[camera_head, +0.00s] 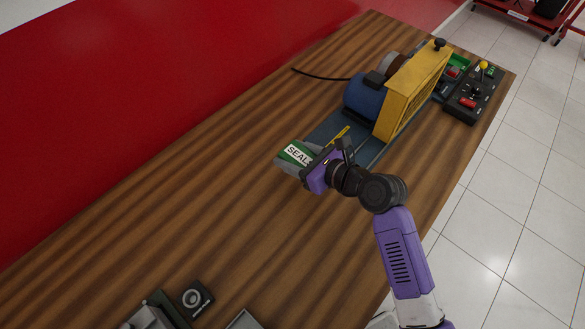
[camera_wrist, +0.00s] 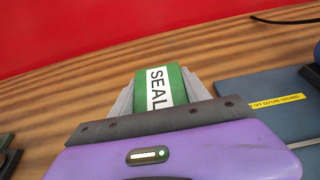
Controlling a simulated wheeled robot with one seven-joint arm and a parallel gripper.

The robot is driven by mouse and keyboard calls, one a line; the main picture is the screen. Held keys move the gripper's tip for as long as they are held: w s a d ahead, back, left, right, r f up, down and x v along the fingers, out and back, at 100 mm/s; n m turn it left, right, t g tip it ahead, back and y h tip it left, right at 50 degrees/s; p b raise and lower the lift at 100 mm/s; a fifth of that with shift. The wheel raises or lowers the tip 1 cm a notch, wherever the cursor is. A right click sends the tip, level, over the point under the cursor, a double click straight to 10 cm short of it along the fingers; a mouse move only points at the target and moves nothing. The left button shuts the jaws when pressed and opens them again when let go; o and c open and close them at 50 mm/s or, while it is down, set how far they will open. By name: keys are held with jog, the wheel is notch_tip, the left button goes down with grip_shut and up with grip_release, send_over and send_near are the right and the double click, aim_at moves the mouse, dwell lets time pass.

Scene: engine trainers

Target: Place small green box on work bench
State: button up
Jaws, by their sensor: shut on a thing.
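The small green box (camera_head: 297,152) has a white label reading "SEAL". My gripper (camera_head: 294,160) is shut on it over the wooden work bench (camera_head: 200,190), just left of the blue-grey machine base. In the wrist view the green box (camera_wrist: 160,88) sits between the two grey fingers of my gripper (camera_wrist: 160,92), label facing up. Bench wood shows beyond it. Whether the box's underside touches the bench is hidden.
A machine with a yellow guard (camera_head: 412,90) and blue motor (camera_head: 366,98) stands right of the box. A black control box (camera_head: 473,92) is at the far right end. Dark parts (camera_head: 195,298) lie at the front. The bench's middle left is clear.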

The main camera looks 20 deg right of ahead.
jog(key=shift+f+b, duration=0.4)
jog(key=shift+f, duration=2.65)
jog(key=shift+f, duration=0.1)
jog(key=o, duration=1.5)
jog(key=shift+c, duration=0.2)
jog(key=v, duration=1.2)
jog(key=shift+d+b, duration=0.1)
jog(key=shift+b, duration=0.25)
